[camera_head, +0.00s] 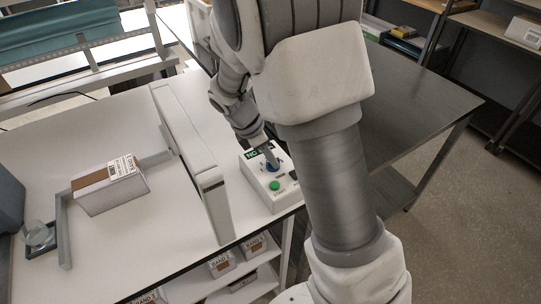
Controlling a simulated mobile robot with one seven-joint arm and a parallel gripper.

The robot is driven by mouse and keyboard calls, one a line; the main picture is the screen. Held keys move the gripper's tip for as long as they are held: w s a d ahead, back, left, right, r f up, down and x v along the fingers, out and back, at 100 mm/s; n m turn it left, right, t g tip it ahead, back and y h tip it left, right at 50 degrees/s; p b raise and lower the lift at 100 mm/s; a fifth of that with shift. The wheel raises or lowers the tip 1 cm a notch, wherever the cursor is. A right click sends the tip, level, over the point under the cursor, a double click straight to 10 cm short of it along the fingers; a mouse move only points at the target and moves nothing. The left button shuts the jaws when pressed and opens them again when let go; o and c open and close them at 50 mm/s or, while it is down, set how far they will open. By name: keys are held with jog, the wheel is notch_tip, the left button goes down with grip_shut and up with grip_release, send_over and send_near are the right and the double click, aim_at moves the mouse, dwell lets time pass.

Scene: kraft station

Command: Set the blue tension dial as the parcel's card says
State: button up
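The white control box (255,180) stands at the table's right edge. The blue tension dial (273,168) is on its top, partly hidden by my gripper. My gripper (271,160) points down at the dial, its fingertips at or just above it. I cannot tell whether the fingers are closed on the dial. The dial's setting is not readable. The parcel (110,190), a white and brown box, lies on the table at left. A white printed label (122,166) is on it, too small to read.
A green button (274,185) and a dark green display (252,154), partly covered, are on the control box. A long white rail (190,150) stands between parcel and box. A grey bracket (64,235) borders the parcel. A dark metal table (410,110) is at right.

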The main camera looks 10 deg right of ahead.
grip_shut()
jog(key=shift+r+m, duration=0.1)
jog(key=shift+m, duration=0.2)
jog(key=m+g+p, duration=0.1)
jog(key=m, duration=0.1)
jog(key=shift+w+m, duration=0.15)
jog(key=shift+m, duration=0.25)
jog(key=m, duration=0.1)
jog(key=m+g+p, duration=0.1)
jog(key=m, duration=0.1)
jog(key=shift+w+m+g+y, duration=0.15)
jog(key=shift+m+g+y, duration=0.15)
jog(key=m+g+y, duration=0.1)
jog(key=m, duration=0.3)
jog(key=shift+w+d+p, duration=0.1)
jog(key=shift+p, duration=0.3)
jog(key=shift+d+m+g+y, duration=0.1)
jog(key=shift+m+g+y, duration=0.25)
jog(key=shift+m, duration=0.85)
jog(key=shift+m+g+y, duration=0.25)
jog(key=shift+m+y, duration=0.2)
jog(key=shift+m, duration=0.75)
